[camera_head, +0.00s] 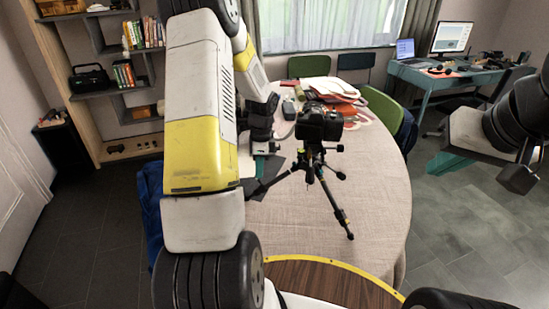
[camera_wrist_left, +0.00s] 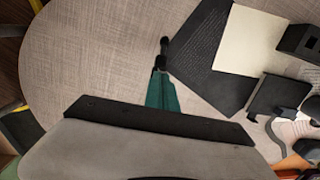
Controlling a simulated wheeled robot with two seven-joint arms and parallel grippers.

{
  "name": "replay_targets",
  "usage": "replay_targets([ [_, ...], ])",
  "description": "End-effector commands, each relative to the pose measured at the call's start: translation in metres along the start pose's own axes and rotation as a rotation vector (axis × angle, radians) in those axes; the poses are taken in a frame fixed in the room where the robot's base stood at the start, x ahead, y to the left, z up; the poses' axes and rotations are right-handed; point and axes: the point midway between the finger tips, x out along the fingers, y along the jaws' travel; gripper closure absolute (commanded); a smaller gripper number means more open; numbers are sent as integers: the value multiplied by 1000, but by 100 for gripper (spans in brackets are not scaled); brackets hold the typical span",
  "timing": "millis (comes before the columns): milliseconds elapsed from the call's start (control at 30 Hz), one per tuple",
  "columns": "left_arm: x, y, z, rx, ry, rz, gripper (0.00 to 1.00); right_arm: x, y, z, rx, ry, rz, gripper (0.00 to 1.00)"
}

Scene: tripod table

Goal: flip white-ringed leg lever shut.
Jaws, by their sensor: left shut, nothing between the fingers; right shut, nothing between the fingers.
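A black tripod (camera_head: 315,165) carrying a black camera (camera_head: 318,124) stands on the round table, legs spread. One leg reaches toward the front right and another toward the left, partly behind my left arm. I cannot make out a white ring or the state of a lever. My left gripper (camera_head: 265,147) is left of the tripod, its teal fingers shut and empty. In the left wrist view its fingers (camera_wrist_left: 161,88) point at a small dark rod-like piece (camera_wrist_left: 164,52); whether they touch it I cannot tell. My right gripper (camera_head: 448,163) is shut and empty, off the table at the right.
The round table (camera_head: 370,220) has free cloth at the front right. A dark mat (camera_wrist_left: 212,62) and pale sheet (camera_wrist_left: 255,38) lie near the left gripper. Papers (camera_head: 325,90) lie behind the tripod. Green chairs (camera_head: 383,108) stand around; a desk (camera_head: 435,80) is at the back right.

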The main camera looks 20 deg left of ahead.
Motion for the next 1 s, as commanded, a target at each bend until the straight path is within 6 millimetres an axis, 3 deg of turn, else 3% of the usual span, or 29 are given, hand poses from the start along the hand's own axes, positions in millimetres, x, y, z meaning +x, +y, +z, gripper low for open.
replay_targets([
  [267,3,0,13,-11,130,1,100,0,0,0,0,0,0,100],
  [1000,30,0,47,-12,803,-1,100,0,0,0,0,0,0,100],
])
